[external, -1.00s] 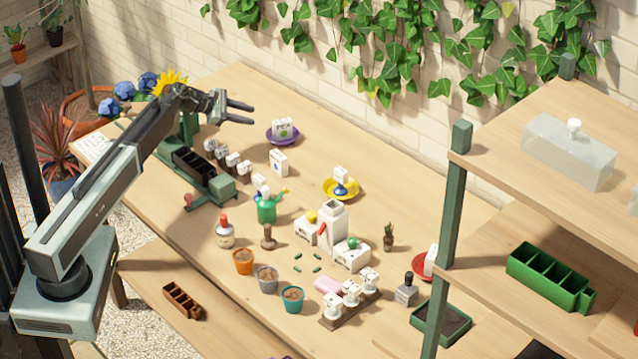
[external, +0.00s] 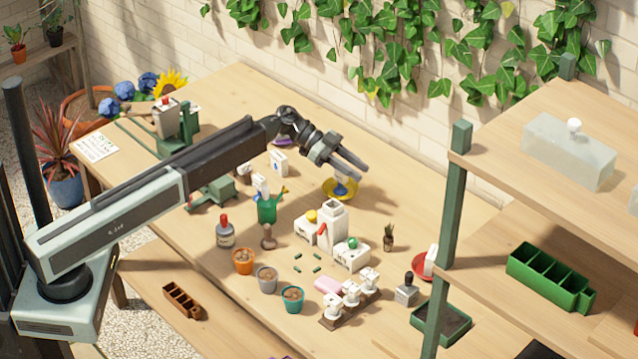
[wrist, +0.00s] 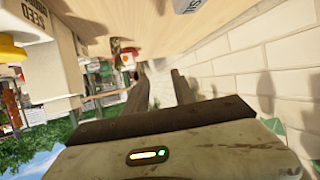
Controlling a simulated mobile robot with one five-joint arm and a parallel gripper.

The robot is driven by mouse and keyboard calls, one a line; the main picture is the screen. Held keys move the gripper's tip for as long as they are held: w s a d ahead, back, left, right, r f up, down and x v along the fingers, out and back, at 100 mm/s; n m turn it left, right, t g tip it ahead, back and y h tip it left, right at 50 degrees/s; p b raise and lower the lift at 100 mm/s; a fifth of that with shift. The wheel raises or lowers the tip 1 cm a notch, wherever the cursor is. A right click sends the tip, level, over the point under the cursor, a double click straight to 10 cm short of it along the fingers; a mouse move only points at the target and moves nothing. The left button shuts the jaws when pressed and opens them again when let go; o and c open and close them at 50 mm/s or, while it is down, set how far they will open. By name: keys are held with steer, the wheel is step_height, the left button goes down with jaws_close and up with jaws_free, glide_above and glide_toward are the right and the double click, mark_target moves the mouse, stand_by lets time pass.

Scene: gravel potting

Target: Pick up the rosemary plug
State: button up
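A small dark-green plant plug with a brown base (external: 388,238) stands upright on the table, right of the white bottle; it looks like the rosemary plug, though its label cannot be read. My gripper (external: 364,172) is in the air over the back middle of the table, up and left of the plug and well apart from it. Its two fingers are parallel with a gap between them, and nothing is held. The wrist view also shows the gripper (wrist: 160,76) open and empty. I cannot make out the plug in the wrist view.
A shelf post (external: 447,225) rises at the right. The back right tabletop is mostly clear.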

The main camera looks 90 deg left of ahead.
mark_target(388, 237)
steer(key=w+d, duration=0.3)
steer(key=d, duration=0.2)
steer(key=w+d+m+g+h, duration=0.1)
steer(key=w+d, duration=0.2)
steer(key=d, duration=0.3)
steer(key=w+d+m+h, duration=0.1)
steer(key=w+d, duration=0.2)
steer(key=d, duration=0.3)
steer(key=shift+f+g, duration=0.1)
steer(key=shift+g, duration=0.2)
step_height(388, 237, down, 4)
steer(key=b, duration=0.4)
steer(key=shift+s+a+f+b, duration=0.1)
steer(key=shift+f+b, duration=0.1)
steer(key=shift+b, duration=0.15)
step_height(388, 237, down, 3)
steer(key=b, duration=0.2)
steer(key=shift+b, duration=0.4)
steer(key=shift+w+d+f+h+b, duration=0.15)
steer(key=shift+w+d+f+b, duration=0.15)
steer(key=shift+w, duration=0.2)
steer(key=shift+w+d+f+h+b, duration=0.15)
steer(key=shift+w+d+b, duration=0.1)
steer(key=shift+w+d, duration=0.35)
steer(key=shift+r, duration=0.1)
jaws_close()
